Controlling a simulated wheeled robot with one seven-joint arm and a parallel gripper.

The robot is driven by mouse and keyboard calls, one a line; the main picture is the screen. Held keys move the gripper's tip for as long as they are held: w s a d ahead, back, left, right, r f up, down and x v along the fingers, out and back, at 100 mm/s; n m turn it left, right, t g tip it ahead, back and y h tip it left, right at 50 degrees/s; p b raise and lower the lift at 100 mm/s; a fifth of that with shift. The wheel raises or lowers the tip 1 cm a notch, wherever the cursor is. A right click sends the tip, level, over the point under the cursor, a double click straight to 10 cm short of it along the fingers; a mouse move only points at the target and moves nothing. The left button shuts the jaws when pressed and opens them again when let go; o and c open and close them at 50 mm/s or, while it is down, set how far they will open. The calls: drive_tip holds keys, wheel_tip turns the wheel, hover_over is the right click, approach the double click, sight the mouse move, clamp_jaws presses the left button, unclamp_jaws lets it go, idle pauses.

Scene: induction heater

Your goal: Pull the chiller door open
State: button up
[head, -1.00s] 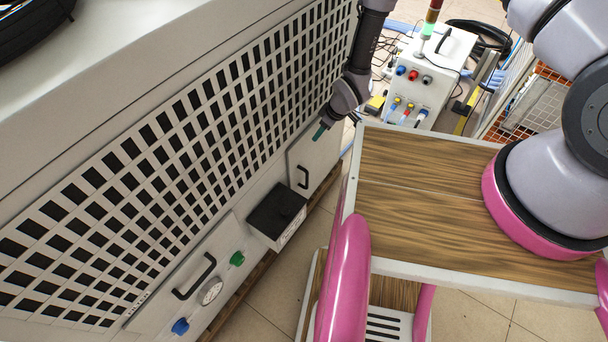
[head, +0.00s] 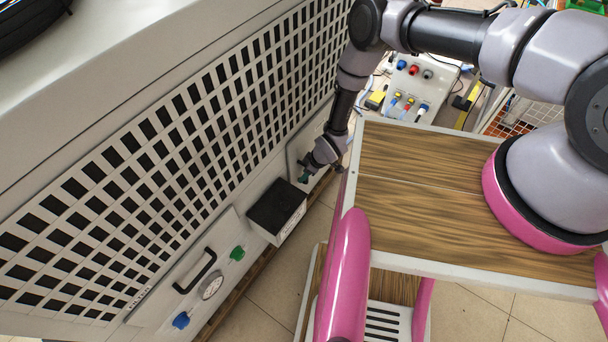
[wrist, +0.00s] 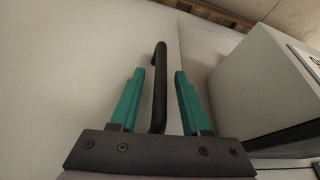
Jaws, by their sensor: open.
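The chiller (head: 150,150) is the large white cabinet with a dark-holed grille on the left of the head view. Its far lower door panel (head: 299,147) looks closed. That panel's black bar handle (wrist: 159,90) stands between the two teal fingers of my gripper (wrist: 159,76) in the wrist view. My gripper is open, with a finger on each side of the handle and a visible gap at each side. In the head view my gripper (head: 304,176) is at this panel and hides most of the handle.
A black-topped box (head: 277,205) juts out beside the panel; its pale side is close right of the fingers in the wrist view (wrist: 262,85). A nearer panel has another black handle (head: 196,272), a gauge (head: 212,287) and coloured knobs. Floor (head: 275,290) is clear below.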

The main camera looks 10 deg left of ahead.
drive_tip(key=shift+a+f, duration=0.2)
drive_tip(key=shift+f, duration=0.3)
clamp_jaws()
drive_tip(key=shift+w, duration=0.1)
idle(1.1)
